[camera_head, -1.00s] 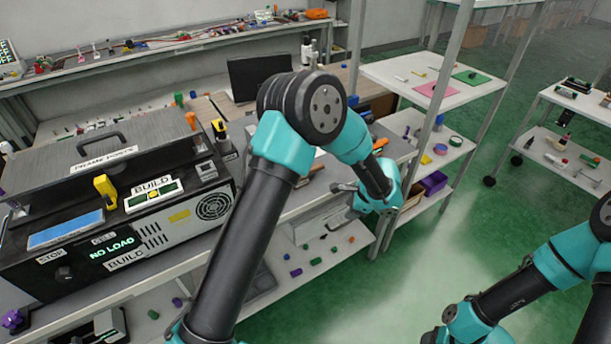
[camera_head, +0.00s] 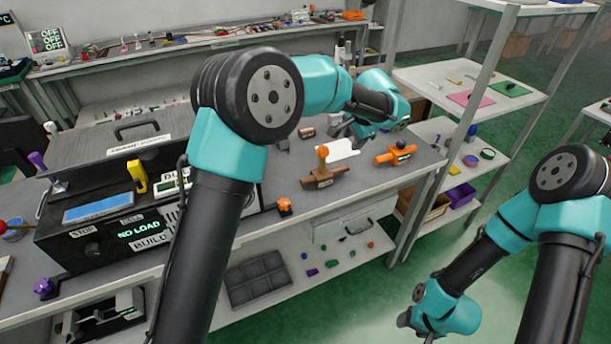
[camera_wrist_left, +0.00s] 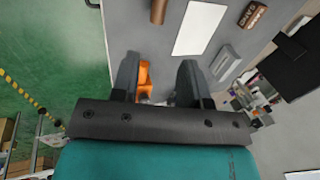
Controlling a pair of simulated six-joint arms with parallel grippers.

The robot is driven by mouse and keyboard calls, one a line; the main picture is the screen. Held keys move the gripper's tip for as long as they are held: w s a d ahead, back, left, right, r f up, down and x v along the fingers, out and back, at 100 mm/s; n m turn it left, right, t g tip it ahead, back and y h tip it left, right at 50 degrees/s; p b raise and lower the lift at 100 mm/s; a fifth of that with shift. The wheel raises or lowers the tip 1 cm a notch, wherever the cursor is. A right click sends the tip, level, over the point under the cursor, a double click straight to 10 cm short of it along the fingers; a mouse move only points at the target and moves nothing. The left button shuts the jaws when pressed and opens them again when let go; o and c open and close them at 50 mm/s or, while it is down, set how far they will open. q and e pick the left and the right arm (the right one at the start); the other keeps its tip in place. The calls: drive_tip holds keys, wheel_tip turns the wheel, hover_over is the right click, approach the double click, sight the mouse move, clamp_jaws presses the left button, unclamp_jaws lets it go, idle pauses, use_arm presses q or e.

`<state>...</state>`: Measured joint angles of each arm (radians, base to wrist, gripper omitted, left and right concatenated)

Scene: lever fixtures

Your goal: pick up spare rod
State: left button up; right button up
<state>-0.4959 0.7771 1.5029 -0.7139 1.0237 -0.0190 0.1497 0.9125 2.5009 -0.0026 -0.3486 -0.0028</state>
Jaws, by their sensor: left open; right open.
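No object can be told for certain as the spare rod. A short brown cylinder (camera_head: 307,131) lies on the grey bench top, left of my left gripper in the head view. It also shows with lettering at the top of the left wrist view (camera_wrist_left: 253,14). My left gripper (camera_head: 350,128) is above the bench near its back, open. In the left wrist view its fingers (camera_wrist_left: 157,78) are apart, with an orange part (camera_wrist_left: 145,78) showing beside the left finger. My right gripper (camera_head: 408,318) hangs low over the green floor, away from the bench; its fingers are hard to make out.
A brown fixture with an orange-topped lever (camera_head: 323,177) and an orange fixture (camera_head: 396,155) stand on the bench. A white sheet (camera_head: 338,150) lies behind them. The dark control box (camera_head: 105,240) fills the left. A shelf rack (camera_head: 470,85) stands to the right.

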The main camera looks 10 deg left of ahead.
use_arm(q)
drive_tip(key=shift+d, duration=0.15)
approach(342, 167)
drive_tip(key=x, duration=0.5)
drive_tip(key=shift+s+f, duration=0.2)
drive_tip(key=shift+a+f, duration=0.2)
drive_tip(key=shift+f, duration=0.05)
drive_tip(key=shift+w+x, duration=0.15)
drive_tip(key=shift+x, duration=1.15)
drive_tip(key=shift+w+x, duration=0.2)
drive_tip(key=shift+x, duration=1.1)
drive_tip(key=shift+d, duration=0.15)
drive_tip(key=shift+r, duration=0.1)
clamp_jaws()
